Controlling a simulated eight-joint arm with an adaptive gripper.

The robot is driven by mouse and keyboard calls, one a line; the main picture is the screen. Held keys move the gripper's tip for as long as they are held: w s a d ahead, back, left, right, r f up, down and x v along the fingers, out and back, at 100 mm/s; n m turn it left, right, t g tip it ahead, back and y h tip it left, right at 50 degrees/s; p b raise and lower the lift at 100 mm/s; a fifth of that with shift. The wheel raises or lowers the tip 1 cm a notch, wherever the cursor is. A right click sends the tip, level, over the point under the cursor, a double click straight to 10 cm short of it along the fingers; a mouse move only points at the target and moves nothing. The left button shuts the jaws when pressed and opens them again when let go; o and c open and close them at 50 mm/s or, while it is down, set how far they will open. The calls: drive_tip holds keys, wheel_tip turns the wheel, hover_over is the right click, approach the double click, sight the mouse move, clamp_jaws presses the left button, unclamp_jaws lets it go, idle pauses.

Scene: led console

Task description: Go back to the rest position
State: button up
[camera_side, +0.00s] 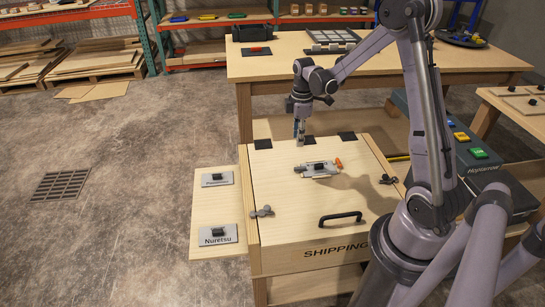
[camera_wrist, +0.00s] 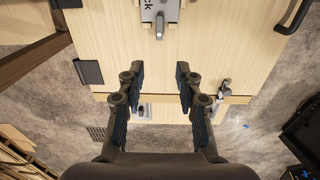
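My gripper (camera_side: 300,130) hangs above the far edge of a wooden box lid in the side view, with its fingers pointing down. In the wrist view my gripper (camera_wrist: 158,95) has its two dark fingers spread wide apart, with nothing between them. The box (camera_side: 283,185) has a closed lid and the word SHIPPING on its front. A grey latch device (camera_side: 320,169) with an orange part sits on the lid, apart from the gripper. It also shows at the top of the wrist view (camera_wrist: 158,14).
The lid carries a black handle (camera_side: 340,216), dark hinges (camera_side: 263,143) and metal clasps (camera_side: 261,212). Grey plates, one marked Nuretsu (camera_side: 217,235), lie on a side panel. A workbench (camera_side: 290,68) stands behind. A console with coloured buttons (camera_side: 478,153) is at right.

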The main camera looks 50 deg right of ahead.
drive_tip(key=s+a+r+m+t, duration=0.3)
drive_tip(key=a+r+m, duration=0.1)
drive_tip(key=a+r, duration=0.75)
drive_tip(key=s+a+r+m+t, duration=0.2)
drive_tip(key=s+a+m+t, duration=0.2)
drive_tip(key=s+a, duration=0.4)
drive_tip(key=shift+a+r+m, duration=0.3)
drive_tip(key=shift+a+m, duration=0.2)
drive_tip(key=shift+a, duration=0.75)
